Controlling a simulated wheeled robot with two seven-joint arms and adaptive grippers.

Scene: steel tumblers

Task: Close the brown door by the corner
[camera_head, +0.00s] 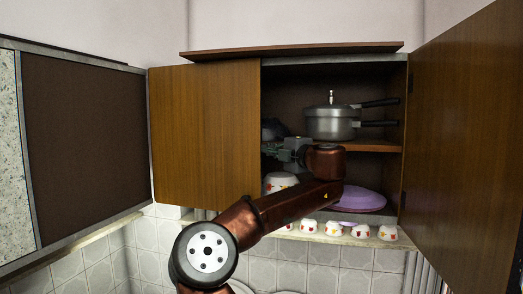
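A brown wooden door panel (205,130) stands at the left of the wall cabinet, near the corner with the dark cabinet. A second brown door (468,140) swings wide open at the right, leaving the cabinet interior exposed.
A steel pressure cooker (331,122) stands on the cabinet's shelf. A purple plate (360,199) and a patterned white bowl (280,182) are below. Several small cups (360,231) line the lower ledge. A dark-fronted cabinet (85,145) fills the left side.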

